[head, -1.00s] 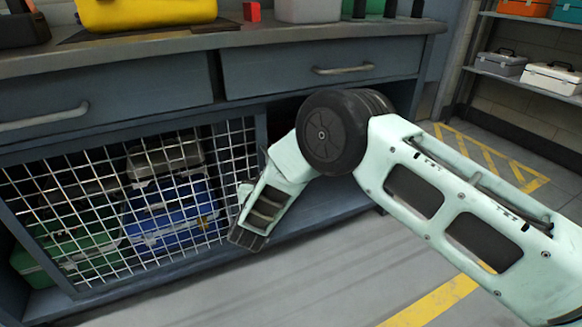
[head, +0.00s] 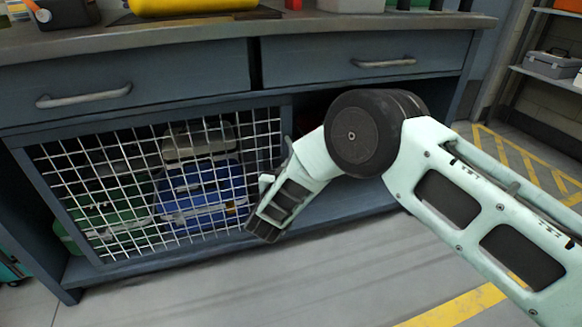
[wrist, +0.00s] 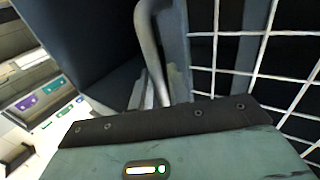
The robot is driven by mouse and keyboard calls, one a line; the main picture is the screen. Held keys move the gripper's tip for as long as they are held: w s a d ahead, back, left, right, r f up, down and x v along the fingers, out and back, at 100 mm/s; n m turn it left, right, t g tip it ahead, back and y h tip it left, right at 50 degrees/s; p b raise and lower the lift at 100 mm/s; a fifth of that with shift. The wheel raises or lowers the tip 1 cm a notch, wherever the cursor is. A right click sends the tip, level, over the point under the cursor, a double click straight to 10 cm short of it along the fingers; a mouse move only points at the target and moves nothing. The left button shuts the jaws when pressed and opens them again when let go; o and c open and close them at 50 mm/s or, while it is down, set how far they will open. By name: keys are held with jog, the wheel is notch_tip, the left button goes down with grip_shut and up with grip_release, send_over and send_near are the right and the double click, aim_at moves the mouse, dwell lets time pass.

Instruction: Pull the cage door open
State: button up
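The cage door (head: 163,187) is a white wire mesh in a blue-grey frame on the lower left of the cabinet. It looks closed, flush with the cabinet front. My gripper (head: 264,230) is at the door's right edge, pointing down. In the wrist view, the grey bar handle (wrist: 149,45) stands beside the mesh (wrist: 252,45), just beyond the gripper's dark front edge. The lower end of the handle runs down close to the fingers, which are mostly hidden, so I cannot tell whether they are closed around it.
Behind the mesh are a blue case (head: 200,198), a green case (head: 105,213) and a grey case (head: 197,145). Drawers with bar handles (head: 84,97) sit above. The floor (head: 330,262) before the cabinet is clear. A shelf (head: 545,78) stands at the right.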

jog(key=p+v, duration=0.6)
jog(key=v, duration=1.1)
jog(key=shift+s, duration=0.15)
jog(key=w+a+r+n+g+y, duration=0.2)
jog(key=w+a+r+g+y, duration=0.15)
jog(key=a+r+y, duration=0.4)
jog(key=s+d+r+n+g+y, duration=0.2)
jog(key=s+r+n+g+y, duration=0.15)
jog(key=s+r+g, duration=0.35)
jog(key=s+d+r+n+g+h, duration=0.2)
jog(key=s+d+r+g+h, duration=0.1)
jog(key=s+d, duration=0.9)
jog(key=s+d+r+n+g+h, duration=0.35)
jog(key=s+d, duration=0.65)
jog(key=d, duration=0.4)
notch_tip(320, 180, up, 38)
jog(key=p, duration=3.8)
jog(key=shift+m+p, duration=0.3)
jog(key=shift+m, duration=0.1)
